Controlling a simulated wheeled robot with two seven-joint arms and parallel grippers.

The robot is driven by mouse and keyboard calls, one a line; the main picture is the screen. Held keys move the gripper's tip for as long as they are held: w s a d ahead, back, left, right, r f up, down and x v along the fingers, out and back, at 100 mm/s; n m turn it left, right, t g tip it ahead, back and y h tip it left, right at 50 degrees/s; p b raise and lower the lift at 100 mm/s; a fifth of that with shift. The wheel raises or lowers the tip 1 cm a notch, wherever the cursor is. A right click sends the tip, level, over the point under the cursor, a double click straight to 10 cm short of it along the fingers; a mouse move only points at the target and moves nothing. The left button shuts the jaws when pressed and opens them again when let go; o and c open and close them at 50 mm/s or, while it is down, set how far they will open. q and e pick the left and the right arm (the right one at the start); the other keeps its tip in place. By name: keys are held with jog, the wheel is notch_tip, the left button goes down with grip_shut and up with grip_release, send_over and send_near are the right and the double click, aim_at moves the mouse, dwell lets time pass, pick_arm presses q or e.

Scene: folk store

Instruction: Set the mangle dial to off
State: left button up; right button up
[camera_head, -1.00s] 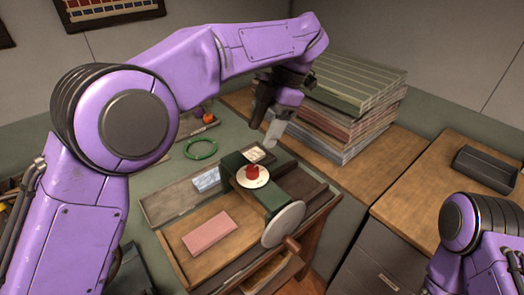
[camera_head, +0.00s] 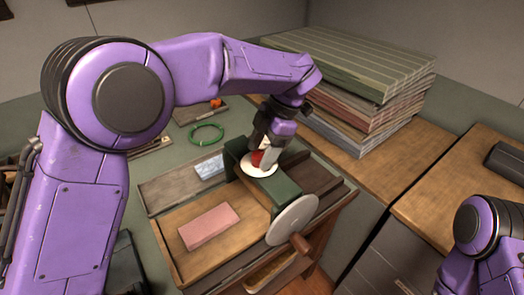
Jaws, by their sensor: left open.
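The mangle (camera_head: 281,194) is a dark green body with a grey disc wheel (camera_head: 293,219) and a wooden crank handle at its front right. Its dial is a red knob (camera_head: 257,158) on a white round plate (camera_head: 259,172) on top. My left gripper (camera_head: 265,160) points down at the dial, with its open fingers at the red knob and partly hiding it. Whether the fingers touch the knob I cannot tell. The dial's markings are too small and covered to read. My right arm shows at the lower right edge, but its gripper is out of view.
A pink block (camera_head: 209,226) lies on the wooden board left of the mangle. A green ring (camera_head: 206,135) lies on the table behind. A tall stack of folded cloth (camera_head: 365,90) stands close behind my left gripper. A dark tray (camera_head: 508,161) sits on the right cabinet.

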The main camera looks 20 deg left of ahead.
pick_arm(q)
jog(key=shift+s+f, duration=0.1)
jog(key=c, duration=1)
jog(key=shift+c, duration=0.2)
